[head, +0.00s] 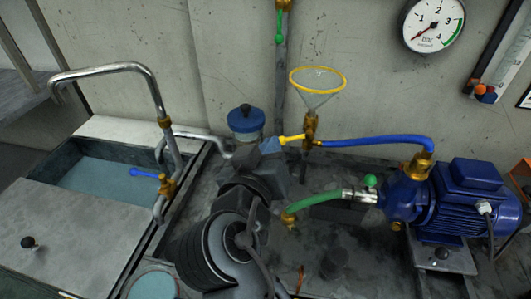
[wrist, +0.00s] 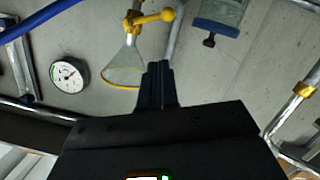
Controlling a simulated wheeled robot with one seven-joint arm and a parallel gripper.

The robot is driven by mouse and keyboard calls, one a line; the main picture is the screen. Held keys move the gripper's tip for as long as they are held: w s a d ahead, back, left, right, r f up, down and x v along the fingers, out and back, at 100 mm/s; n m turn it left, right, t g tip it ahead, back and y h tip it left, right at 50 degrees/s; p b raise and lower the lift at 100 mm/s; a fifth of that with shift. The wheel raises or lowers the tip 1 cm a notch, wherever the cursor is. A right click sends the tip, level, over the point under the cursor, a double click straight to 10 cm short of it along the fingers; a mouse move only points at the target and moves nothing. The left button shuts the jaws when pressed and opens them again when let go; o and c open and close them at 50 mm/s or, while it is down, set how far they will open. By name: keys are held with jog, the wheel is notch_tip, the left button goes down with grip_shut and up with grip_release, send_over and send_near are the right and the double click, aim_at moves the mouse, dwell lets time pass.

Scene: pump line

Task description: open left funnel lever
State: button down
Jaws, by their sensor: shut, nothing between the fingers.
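A clear funnel with a yellow rim (head: 317,79) stands above a brass valve (head: 311,126) near the middle of the head view. The valve's yellow lever (head: 292,139) sticks out sideways to the left. In the wrist view the funnel (wrist: 124,68) appears upside down, with the yellow lever (wrist: 153,18) above my fingertips. My gripper (head: 271,146) is shut and empty, just left of the lever's end in the head view. The shut fingers also show in the wrist view (wrist: 158,68), apart from the lever in the picture. I cannot tell whether they touch it.
A blue hose (head: 375,142) runs right from the valve to a blue pump (head: 405,195). A green hose (head: 315,202) lies below. A blue-lidded container (head: 245,121) stands behind my gripper. A sink with a chrome tap (head: 110,68) is at left. A pressure gauge (head: 433,24) hangs on the wall.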

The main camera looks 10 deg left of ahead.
aim_at(285, 142)
jog(key=shift+w+d+f+p, duration=0.3)
jog(key=shift+w+f, duration=0.35)
jog(key=shift+w, duration=0.5)
jog(key=shift+w+d+f+p, duration=0.15)
jog(key=shift+w+d+f, duration=0.25)
jog(key=shift+w+f, duration=0.55)
jog(key=shift+w+d+f+p, duration=0.2)
jog(key=shift+w+d+f, duration=0.2)
jog(key=shift+w, duration=0.95)
